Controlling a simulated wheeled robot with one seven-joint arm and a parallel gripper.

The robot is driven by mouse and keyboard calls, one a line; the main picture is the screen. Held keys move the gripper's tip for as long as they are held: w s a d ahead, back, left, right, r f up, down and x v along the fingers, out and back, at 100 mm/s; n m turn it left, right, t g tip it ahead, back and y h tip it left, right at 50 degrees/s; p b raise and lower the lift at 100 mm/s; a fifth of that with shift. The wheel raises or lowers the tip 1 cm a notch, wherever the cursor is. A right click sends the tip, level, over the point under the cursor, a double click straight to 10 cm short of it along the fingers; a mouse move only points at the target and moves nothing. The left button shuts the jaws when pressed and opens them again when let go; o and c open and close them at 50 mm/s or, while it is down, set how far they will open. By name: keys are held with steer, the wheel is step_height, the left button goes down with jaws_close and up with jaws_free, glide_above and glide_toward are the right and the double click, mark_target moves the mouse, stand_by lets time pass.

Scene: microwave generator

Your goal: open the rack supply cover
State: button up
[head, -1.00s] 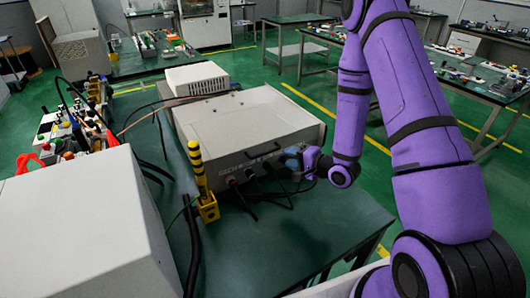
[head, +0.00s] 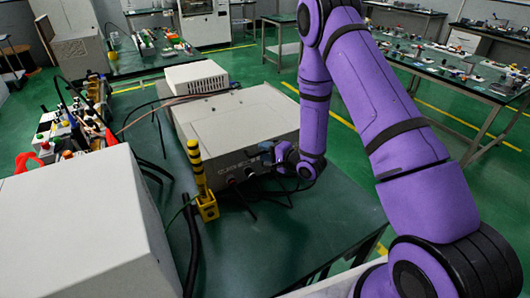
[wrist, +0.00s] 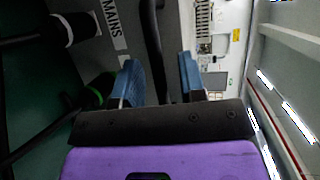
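The rack supply (head: 240,118) is a pale grey box on the green table, with a flat top and a darker front panel facing me. My gripper (head: 272,158) is at the right part of that front panel in the head view. In the wrist view my gripper (wrist: 159,62) has its two blue fingers apart, with a black bar-like handle (wrist: 154,35) running between them. Gaps show between the fingers and the handle. My arm hides the right end of the box in the head view. The cover looks closed.
A yellow and black striped post (head: 198,172) stands at the box's front left corner. Dark cables (head: 193,245) run along the table's left side. A large pale cabinet (head: 85,220) fills the lower left. A vented white unit (head: 196,77) sits behind the box.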

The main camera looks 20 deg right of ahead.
steer(key=shift+w+a, duration=0.1)
steer(key=shift+w, duration=0.05)
jaws_close()
steer(key=shift+r, duration=0.1)
